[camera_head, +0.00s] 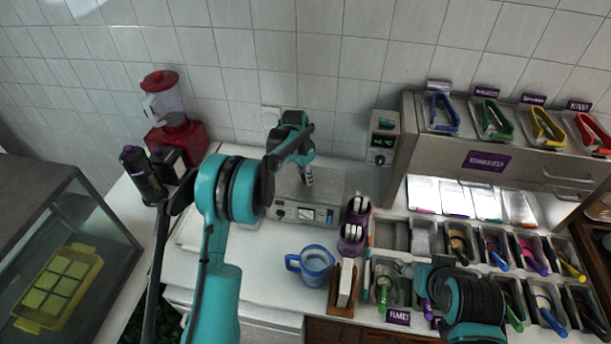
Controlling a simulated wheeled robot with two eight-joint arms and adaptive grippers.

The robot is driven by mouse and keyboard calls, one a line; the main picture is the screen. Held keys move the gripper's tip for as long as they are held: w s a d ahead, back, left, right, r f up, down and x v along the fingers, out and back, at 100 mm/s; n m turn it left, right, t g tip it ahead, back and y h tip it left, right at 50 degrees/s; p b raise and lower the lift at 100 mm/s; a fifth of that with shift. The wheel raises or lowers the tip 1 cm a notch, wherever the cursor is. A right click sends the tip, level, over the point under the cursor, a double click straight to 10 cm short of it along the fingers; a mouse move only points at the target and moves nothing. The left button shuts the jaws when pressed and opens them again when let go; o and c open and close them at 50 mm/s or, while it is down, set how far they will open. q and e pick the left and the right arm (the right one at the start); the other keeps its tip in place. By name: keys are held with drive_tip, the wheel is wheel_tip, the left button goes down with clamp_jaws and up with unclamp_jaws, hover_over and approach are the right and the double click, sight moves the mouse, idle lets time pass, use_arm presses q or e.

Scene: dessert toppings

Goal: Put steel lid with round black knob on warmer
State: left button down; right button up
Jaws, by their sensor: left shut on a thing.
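The warmer (285,213) is a low steel box with knobs and a small panel on its front, standing on the counter near the wall. My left gripper (307,177) reaches over its top, pointing down, and is shut on the steel lid. The lid's edge and black knob cannot be made out apart from the flat steel under the gripper, so I cannot tell whether it touches the warmer. My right gripper (404,269) is low over the topping bins at the right; its fingers are too small and dark to read.
A red blender (176,135) and dark bottles (140,175) stand at the left. Topping bins (458,243) fill the right, below a shelf of coloured tongs (492,120).

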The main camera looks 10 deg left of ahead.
use_arm(q)
drive_tip(key=shift+f, duration=0.2)
drive_tip(key=c, duration=1.1)
unclamp_jaws()
drive_tip(key=shift+o, duration=0.2)
drive_tip(key=shift+r+p, duration=1.55)
drive_tip(key=shift+r, duration=2)
drive_tip(key=shift+s+f, duration=0.1)
